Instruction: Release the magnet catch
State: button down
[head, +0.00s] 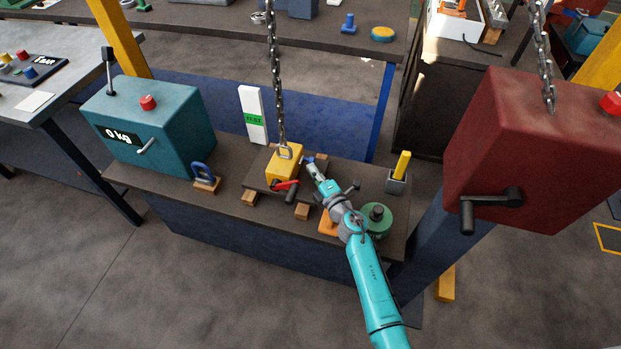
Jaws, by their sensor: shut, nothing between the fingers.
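The yellow lifting magnet (284,163) sits on a dark plate (256,182) in the head view and hangs on a slack-free-looking chain (274,70) by a shackle. A red lever (285,185) with a black grip (291,196) is on its near side. My gripper (312,167) is shut and empty, just right of the magnet. Whether the fingertips touch the magnet cannot be told. The magnet catch is too small to make out clearly, and my gripper and wrist may hide part of it.
Wood blocks (249,199) support the plate on the bench. A teal box reading 0 kg (150,125) stands left, near a blue shackle (204,173). A green round part (377,220) lies by my wrist. A red crank box (540,150) is at right.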

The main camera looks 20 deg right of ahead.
jog(key=shift+w+d+r, duration=0.2)
jog(key=shift+d+r, duration=0.05)
jog(key=shift+r, duration=0.2)
notch_tip(320, 180, up, 4)
jog(key=shift+f, duration=0.2)
jog(key=shift+s+a+r, duration=0.1)
jog(key=shift+a+r, duration=0.05)
jog(key=shift+r, duration=1.25)
jog(key=shift+s+a+r, duration=0.1)
jog(key=shift+r, duration=1.25)
